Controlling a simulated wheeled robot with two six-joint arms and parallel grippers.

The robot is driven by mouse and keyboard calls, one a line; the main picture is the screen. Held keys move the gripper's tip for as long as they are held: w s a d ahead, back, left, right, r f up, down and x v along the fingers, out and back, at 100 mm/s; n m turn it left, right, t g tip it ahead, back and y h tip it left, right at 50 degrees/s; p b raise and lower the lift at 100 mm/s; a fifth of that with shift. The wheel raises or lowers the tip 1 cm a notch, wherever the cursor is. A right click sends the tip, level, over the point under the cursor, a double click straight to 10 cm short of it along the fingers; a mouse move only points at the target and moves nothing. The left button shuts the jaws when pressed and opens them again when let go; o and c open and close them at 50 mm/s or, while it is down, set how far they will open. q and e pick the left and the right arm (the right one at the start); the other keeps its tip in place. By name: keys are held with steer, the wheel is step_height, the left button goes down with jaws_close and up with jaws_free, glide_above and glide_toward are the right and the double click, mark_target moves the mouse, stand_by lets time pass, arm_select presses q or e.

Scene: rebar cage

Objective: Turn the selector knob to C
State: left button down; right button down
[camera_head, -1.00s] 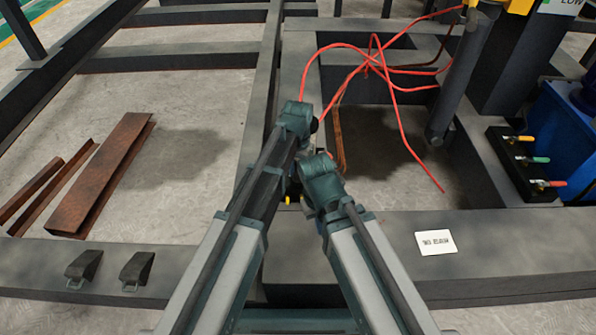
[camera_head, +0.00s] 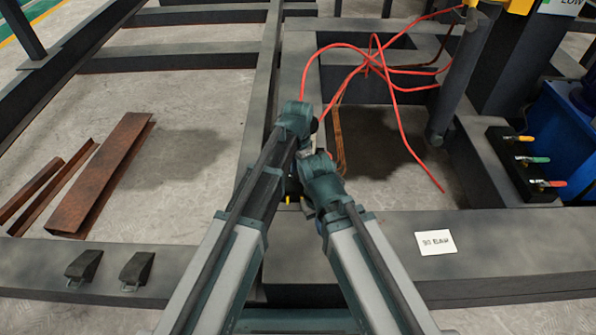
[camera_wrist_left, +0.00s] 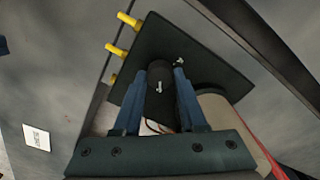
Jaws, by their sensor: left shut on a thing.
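The selector knob (camera_wrist_left: 160,74) is a black round knob with a short white mark, on a dark panel (camera_wrist_left: 205,65) in the left wrist view. My left gripper (camera_wrist_left: 166,78) has its two blue fingers on either side of the knob and is shut on it. A small white mark lies on the panel just beyond the knob; I cannot read it as a letter. In the head view my arms hide the panel and knob almost fully. My right gripper cannot be made out.
Yellow pegs (camera_wrist_left: 116,50) stick out from the panel's left edge. Red cables (camera_head: 345,50) lie loose on the dark frame beyond my arms. A valve block (camera_head: 523,165) with coloured levers stands at the right. A white label (camera_head: 435,242) lies on the front beam.

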arm_select(q)
steer(key=shift+c, duration=2.3)
jaws_free()
steer(key=shift+r, duration=0.15)
arm_select(e)
steer(key=shift+r, duration=0.1)
arm_select(q)
step_height(320, 180, up, 14)
steer(key=p, duration=1.3)
steer(key=shift+f+p, duration=0.2)
steer(key=shift+p, duration=0.2)
arm_select(e)
step_height(320, 180, up, 14)
steer(key=shift+f, duration=0.2)
steer(key=shift+d, duration=0.1)
